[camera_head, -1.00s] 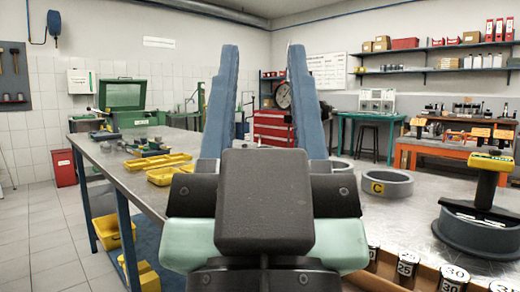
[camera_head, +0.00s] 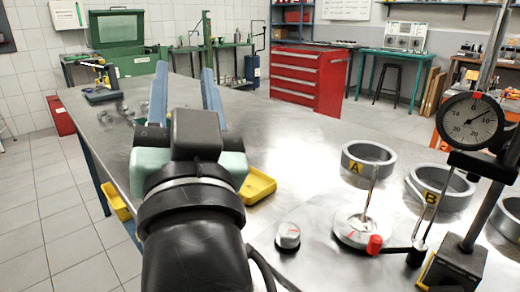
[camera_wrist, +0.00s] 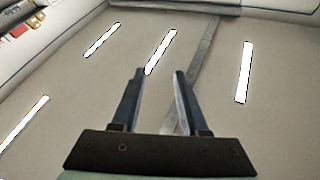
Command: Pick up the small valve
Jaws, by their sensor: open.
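My gripper (camera_head: 184,88) is at left of centre in the head view, with its two long blue fingers pointing up, apart and with nothing between them. It also shows empty in the wrist view (camera_wrist: 159,76). I cannot identify the small valve for certain. A round metal disc (camera_head: 350,231) with a thin upright stem stands on the steel bench (camera_head: 310,195), to the right of my gripper and nearer the camera. A thin bent metal rod (camera_head: 421,193) shows at the ring marked B (camera_head: 452,203). Neither is near my fingers.
A ring marked A (camera_head: 368,172), a small round dial-like piece (camera_head: 288,236) and a dial gauge (camera_head: 470,122) on a stand occupy the bench's right side. A yellow tray (camera_head: 258,187) lies beside my arm. The wrist view shows ceiling and lights.

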